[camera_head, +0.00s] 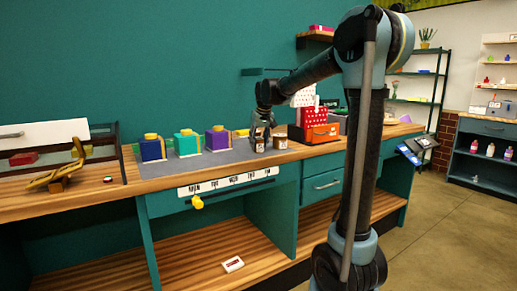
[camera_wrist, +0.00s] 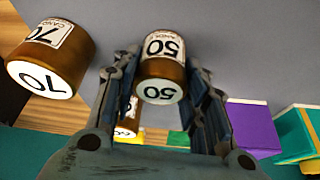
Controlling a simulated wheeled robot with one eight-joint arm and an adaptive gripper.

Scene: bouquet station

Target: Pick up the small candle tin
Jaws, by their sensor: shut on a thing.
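A brown candle tin labelled 50 (camera_wrist: 163,70) is between the two fingers of my gripper (camera_wrist: 165,95) in the wrist view. The fingers are shut on its sides. A wider brown tin labelled 70 (camera_wrist: 48,60) is to its left, apart from the fingers. In the head view my gripper (camera_head: 262,128) points down at the counter over a tin (camera_head: 259,145). Another tin (camera_head: 280,141) stands just right of it.
Blue, teal and purple boxes (camera_head: 217,138) with yellow tops stand left of the tins on a grey mat (camera_head: 165,168).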

